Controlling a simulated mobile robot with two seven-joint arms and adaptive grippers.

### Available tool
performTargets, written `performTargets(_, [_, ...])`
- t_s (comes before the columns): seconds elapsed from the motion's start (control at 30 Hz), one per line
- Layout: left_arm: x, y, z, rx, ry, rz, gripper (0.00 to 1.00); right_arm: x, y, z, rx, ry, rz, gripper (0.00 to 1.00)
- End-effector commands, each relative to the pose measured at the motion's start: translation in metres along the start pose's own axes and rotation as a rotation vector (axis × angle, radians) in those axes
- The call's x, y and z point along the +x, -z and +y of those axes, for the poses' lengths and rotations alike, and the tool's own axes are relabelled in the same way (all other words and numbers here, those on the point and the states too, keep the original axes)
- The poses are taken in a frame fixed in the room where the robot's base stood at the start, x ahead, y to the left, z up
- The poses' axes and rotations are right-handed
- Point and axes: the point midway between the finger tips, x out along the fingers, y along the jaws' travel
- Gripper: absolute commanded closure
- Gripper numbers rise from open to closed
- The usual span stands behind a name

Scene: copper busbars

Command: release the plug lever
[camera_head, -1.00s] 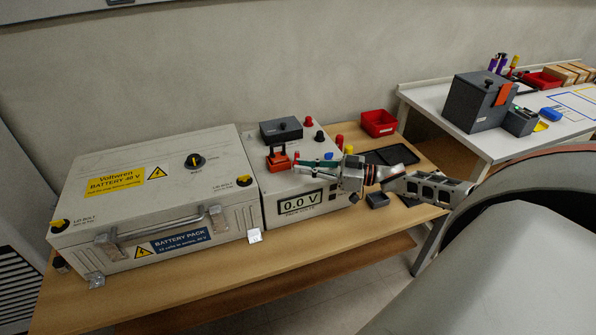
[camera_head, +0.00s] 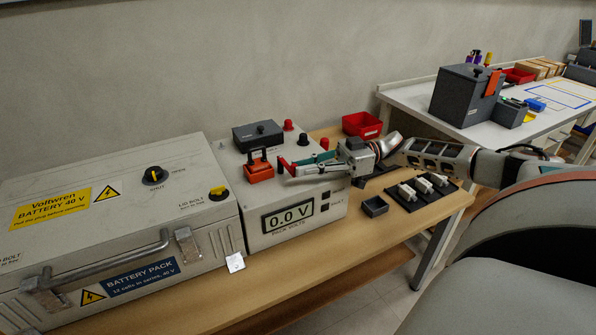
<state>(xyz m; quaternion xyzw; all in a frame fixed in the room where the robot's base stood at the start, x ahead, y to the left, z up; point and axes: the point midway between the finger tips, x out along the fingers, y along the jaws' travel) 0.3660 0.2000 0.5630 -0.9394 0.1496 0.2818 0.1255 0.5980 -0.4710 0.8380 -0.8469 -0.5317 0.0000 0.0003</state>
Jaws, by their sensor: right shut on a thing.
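The orange plug (camera_head: 259,170) with its dark upright handle sits on top of the grey meter box, at the box's left side. My right gripper (camera_head: 284,166) reaches in from the right, its fingertips close against the plug's right side. Red shows at the fingertips. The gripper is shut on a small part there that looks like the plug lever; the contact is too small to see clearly. My left gripper is not in view.
The meter box's display (camera_head: 289,216) reads 0.0 V. The battery case (camera_head: 110,215) stands close at left. A dark block (camera_head: 257,136) and several knobs stand behind the plug. At right are a red bin (camera_head: 362,124), a small dark tray (camera_head: 375,206) and a black holder with white pieces (camera_head: 421,189).

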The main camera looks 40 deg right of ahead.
Motion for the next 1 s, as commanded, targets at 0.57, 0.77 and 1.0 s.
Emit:
performTargets(0.57, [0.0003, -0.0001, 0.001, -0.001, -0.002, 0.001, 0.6, 0.0, -0.0014, -0.0004, 0.0, 0.008, -0.002, 0.7])
performTargets(0.77, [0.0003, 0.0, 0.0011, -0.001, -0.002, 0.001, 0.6, -0.0001, -0.0005, -0.0001, 0.0, 0.008, -0.001, 0.7])
performTargets(1.0, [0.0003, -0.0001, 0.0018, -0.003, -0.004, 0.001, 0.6, -0.0094, -0.0007, 0.0006, 0.0, 0.006, -0.002, 0.7])
